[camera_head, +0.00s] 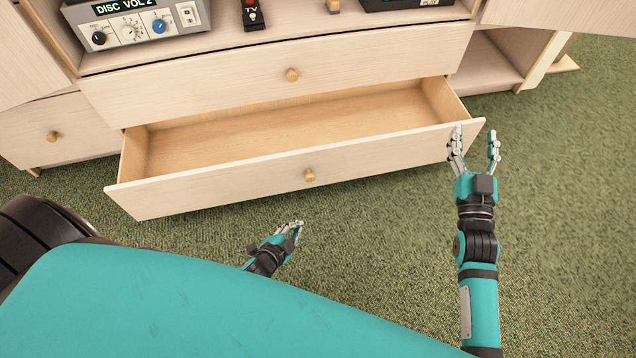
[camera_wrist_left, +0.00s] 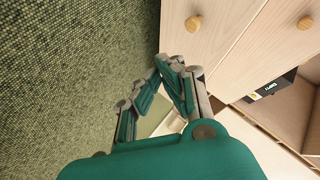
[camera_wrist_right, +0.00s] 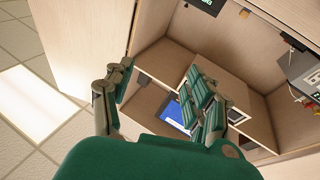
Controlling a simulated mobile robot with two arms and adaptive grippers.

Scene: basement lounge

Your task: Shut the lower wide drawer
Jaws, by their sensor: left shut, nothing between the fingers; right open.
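The lower wide drawer (camera_head: 225,174) is pulled out and empty, with pale wood sides and a round wooden knob (camera_head: 309,175) on its front. My left gripper (camera_head: 297,226) is shut and empty, low in front of the drawer and apart from its front. The left wrist view shows its closed fingers (camera_wrist_left: 168,75) near drawer fronts with a round knob (camera_wrist_left: 194,23). My right gripper (camera_head: 476,140) is open and empty at the drawer's front right corner. One finger overlaps that corner in the head view; I cannot tell whether they touch. Its spread fingers (camera_wrist_right: 160,95) show in the right wrist view.
The upper wide drawer (camera_head: 200,88) is shut above. An open cubby (camera_head: 490,65) is at right. Green carpet (camera_head: 565,220) is clear in front and to the right.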

